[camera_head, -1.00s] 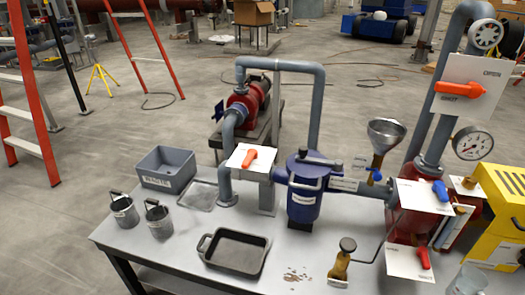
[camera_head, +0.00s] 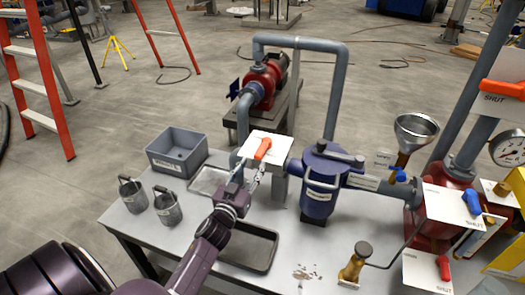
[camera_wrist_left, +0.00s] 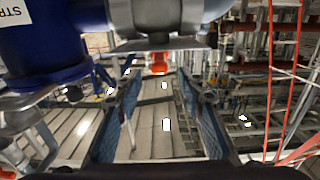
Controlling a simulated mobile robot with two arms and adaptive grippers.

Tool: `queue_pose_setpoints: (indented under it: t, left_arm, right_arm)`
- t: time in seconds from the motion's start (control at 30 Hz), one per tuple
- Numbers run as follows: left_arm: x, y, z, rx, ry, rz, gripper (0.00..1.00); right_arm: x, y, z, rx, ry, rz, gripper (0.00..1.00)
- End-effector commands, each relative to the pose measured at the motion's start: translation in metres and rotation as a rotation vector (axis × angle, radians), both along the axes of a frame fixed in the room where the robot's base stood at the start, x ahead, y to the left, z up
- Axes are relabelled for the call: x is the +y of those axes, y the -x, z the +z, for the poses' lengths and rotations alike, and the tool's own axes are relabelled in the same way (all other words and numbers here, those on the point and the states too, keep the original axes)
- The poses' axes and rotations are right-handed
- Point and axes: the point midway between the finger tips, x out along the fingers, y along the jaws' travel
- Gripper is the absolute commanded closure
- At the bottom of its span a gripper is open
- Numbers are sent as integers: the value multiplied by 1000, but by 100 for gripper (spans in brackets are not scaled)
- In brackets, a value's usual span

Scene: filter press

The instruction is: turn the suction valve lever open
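The orange lever (camera_head: 263,149) sits on a white plate (camera_head: 277,141) on the grey pipe left of the blue strainer (camera_head: 320,190); I take it for the suction valve lever. My left gripper (camera_head: 252,177) is just in front of and below the plate, pointing toward it, apart from the lever. In the left wrist view the two blue-padded fingers (camera_wrist_left: 160,100) are wide apart and empty. The orange lever (camera_wrist_left: 160,62) shows between and beyond them, under the plate edge (camera_wrist_left: 160,44). My right gripper is not in view.
A grey bin (camera_head: 177,153), two small metal buckets (camera_head: 133,194) and a dark tray (camera_head: 262,250), partly hidden by my arm, are on the table. A funnel (camera_head: 416,125), a brass-coloured handle (camera_head: 355,262) and other levers, blue (camera_head: 471,203) and red (camera_head: 443,268), stand to the right.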

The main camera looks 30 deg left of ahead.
Motion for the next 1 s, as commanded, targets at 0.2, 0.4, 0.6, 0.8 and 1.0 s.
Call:
queue_pose_setpoints:
  t: [0.2,0.4,0.6,0.8,1.0]
  left_arm:
    - [6,-27,3,-4,0,-1,64]
    - [13,-56,1,-2,1,-1,64]
    - [17,-71,1,-1,0,0,64]
    - [18,-74,0,0,0,0,64]
    - [18,-74,0,0,0,0,73]
  right_arm:
    - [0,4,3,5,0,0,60]
    - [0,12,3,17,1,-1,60]
    - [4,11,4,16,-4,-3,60]
    - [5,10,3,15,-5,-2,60]
    - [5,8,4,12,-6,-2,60]
